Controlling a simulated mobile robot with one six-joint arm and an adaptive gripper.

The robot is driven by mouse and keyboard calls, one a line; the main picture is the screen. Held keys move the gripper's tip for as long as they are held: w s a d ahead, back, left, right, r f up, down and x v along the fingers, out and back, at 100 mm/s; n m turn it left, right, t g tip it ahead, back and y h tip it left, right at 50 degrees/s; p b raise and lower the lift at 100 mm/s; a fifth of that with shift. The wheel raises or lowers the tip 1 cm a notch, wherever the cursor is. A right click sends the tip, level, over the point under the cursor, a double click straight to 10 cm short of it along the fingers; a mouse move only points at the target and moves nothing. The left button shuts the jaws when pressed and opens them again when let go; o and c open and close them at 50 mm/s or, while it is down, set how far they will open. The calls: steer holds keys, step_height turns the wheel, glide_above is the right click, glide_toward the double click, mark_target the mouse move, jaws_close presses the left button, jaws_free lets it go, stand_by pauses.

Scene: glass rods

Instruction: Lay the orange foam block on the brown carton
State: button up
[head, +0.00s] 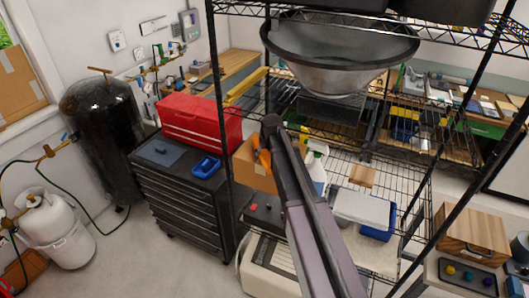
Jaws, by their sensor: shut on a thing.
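My arm reaches up from the bottom centre, its links folded side by side and its bend near the middle of the head view. My gripper cannot be made out. A brown carton (246,174) stands behind the shelf post, left of my arm, partly hidden by it. Small orange shapes (264,158) show at the carton's upper right, against my arm. I cannot tell whether they are the orange foam block; no clear block shape shows.
A wire shelf rack (223,120) surrounds my arm, with a large metal funnel (340,65) above. A spray bottle (316,165), tan block (361,176) and white-lidded blue bin (377,232) are right of it. A red toolbox (198,122) sits on a dark cabinet (185,205).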

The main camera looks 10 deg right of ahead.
steer(key=shift+f, duration=0.15)
steer(key=o, duration=1.2)
steer(key=shift+r, duration=0.2)
steer(key=shift+s+r+p, duration=0.3)
steer(key=shift+r+p, duration=0.35)
steer(key=s, duration=0.4)
steer(key=s+d, duration=0.1)
steer(key=s, duration=0.3)
steer(key=s+d, duration=0.1)
steer(key=s, duration=0.3)
steer(key=shift+f, duration=0.1)
steer(key=s+g, duration=0.1)
steer(key=s, duration=0.4)
steer(key=s+a+f+m+g, duration=0.1)
steer(key=s+g, duration=0.1)
steer(key=s, duration=0.4)
steer(key=s+g, duration=0.1)
steer(key=s, duration=0.4)
steer(key=shift+s+a+f+m+h, duration=0.2)
steer(key=shift+s+a+m+h, duration=0.1)
steer(key=shift+s+a+m, duration=0.1)
